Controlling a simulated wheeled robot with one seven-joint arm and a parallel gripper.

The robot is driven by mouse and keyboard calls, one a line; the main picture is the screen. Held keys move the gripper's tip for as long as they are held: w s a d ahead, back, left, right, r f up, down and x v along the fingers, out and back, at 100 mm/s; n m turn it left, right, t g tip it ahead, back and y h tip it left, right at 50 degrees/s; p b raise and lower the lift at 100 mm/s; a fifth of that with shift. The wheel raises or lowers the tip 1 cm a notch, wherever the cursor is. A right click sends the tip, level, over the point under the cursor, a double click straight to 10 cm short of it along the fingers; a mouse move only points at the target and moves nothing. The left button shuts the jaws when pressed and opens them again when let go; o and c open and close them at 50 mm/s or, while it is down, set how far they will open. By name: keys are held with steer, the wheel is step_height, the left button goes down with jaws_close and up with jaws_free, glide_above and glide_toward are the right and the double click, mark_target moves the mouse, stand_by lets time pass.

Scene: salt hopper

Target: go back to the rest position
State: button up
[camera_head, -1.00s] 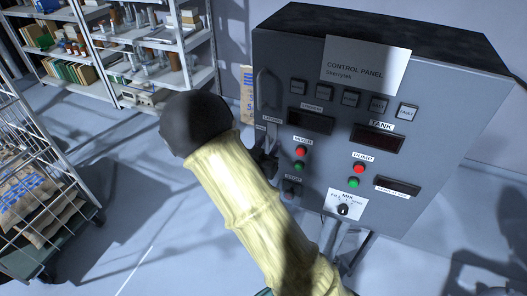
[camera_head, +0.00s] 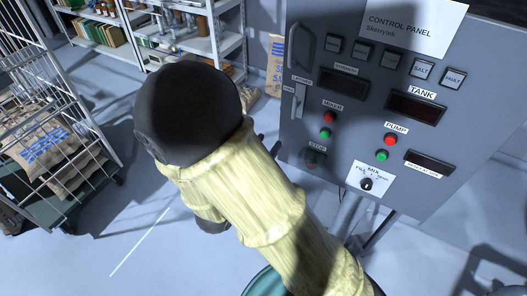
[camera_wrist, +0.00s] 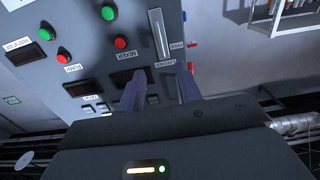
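My gripper (camera_wrist: 161,78) shows in the wrist view with its two dark fingers apart and nothing visible between them. It is in front of the grey control panel (camera_wrist: 90,30), which appears upside down there. A pale slot plate (camera_wrist: 159,34) on the panel lies just beyond the fingertips; I cannot tell any gap exactly. In the head view the control panel (camera_head: 400,70) fills the right side, with the slot plate (camera_head: 300,100) near its left edge. My pale-sleeved arm hides most of the gripper there.
A wire cage trolley (camera_head: 60,130) with sacks stands at the left. Shelves (camera_head: 170,35) with books and parts stand at the back. A teal round rim (camera_head: 262,282) shows below my arm.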

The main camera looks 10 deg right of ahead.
steer(key=shift+s+a, duration=0.25)
steer(key=shift+s, duration=0.15)
steer(key=shift+w, duration=0.1)
steer(key=w+f+n+g+y, duration=0.3)
steer(key=w+f+g+y, duration=0.25)
steer(key=y, duration=0.35)
steer(key=s+d+n+g+y, duration=0.1)
steer(key=s+d+n+g, duration=0.3)
steer(key=s+d, duration=0.6)
steer(key=s+g, duration=0.2)
steer(key=shift+s+r+y, duration=0.2)
steer(key=shift+s+y, duration=0.1)
steer(key=shift+s, duration=0.1)
steer(key=shift+w+g, duration=0.1)
steer(key=shift+g, duration=0.15)
